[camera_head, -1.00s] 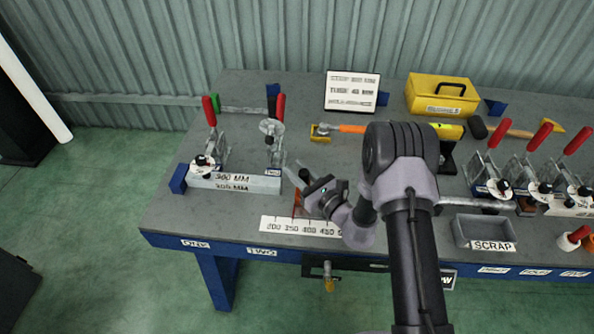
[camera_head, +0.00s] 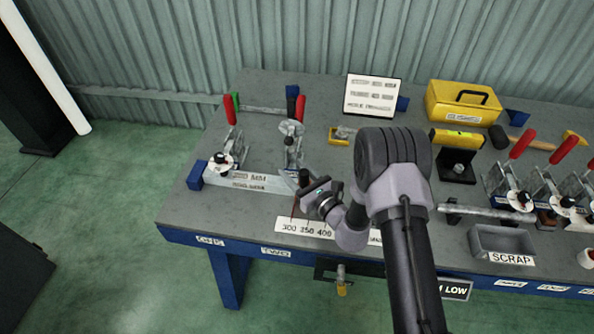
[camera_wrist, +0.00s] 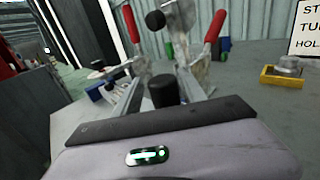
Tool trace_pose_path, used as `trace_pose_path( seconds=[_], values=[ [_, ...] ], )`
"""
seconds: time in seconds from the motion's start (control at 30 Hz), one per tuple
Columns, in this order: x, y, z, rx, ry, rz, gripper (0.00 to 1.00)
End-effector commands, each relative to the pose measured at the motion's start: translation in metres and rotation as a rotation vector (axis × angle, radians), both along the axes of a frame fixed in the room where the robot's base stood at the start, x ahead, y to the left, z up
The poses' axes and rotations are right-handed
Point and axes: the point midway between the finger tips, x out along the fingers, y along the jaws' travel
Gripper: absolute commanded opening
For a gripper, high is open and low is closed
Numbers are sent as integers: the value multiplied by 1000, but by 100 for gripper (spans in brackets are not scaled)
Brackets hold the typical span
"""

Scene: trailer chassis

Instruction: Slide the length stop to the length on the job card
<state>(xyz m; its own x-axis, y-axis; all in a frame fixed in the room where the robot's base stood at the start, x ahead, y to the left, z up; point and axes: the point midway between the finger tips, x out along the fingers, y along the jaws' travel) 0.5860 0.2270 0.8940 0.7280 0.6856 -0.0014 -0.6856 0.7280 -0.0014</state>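The job card (camera_head: 372,94) stands at the back of the bench; its figures are too blurred to read surely. Its edge also shows in the wrist view (camera_wrist: 308,30). The white length scale (camera_head: 304,229) lies along the front edge, partly hidden by my arm; 300, 350 and 400 show. A black knob (camera_head: 304,177), apparently the length stop's, stands behind the scale; the stop's lower part is mostly hidden. My gripper (camera_head: 295,180) is at this knob. In the wrist view, the black knob (camera_wrist: 165,90) stands between my spread fingers (camera_wrist: 162,88), with gaps visible.
A long metal fixture block (camera_head: 250,183) with red-handled clamps lies left of my gripper. A yellow-based part (camera_head: 342,136), a yellow toolbox (camera_head: 464,103) and more clamps stand behind and right. The scrap tray (camera_head: 503,243) is at the front right. Bare bench lies behind my gripper.

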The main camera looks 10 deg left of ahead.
Motion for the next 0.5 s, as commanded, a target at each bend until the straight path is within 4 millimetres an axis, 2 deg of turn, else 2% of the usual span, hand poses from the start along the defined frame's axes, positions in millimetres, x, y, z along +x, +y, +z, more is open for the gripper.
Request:
trace_pose_path(
  seconds=[0.27, 0.37, 0.5],
  values=[
    [-2, -4, 0, 1, 1, -3, 49],
    [-12, -14, 1, 1, 2, -5, 49],
    [-38, -39, 1, 1, 5, -7, 49]
  ],
)
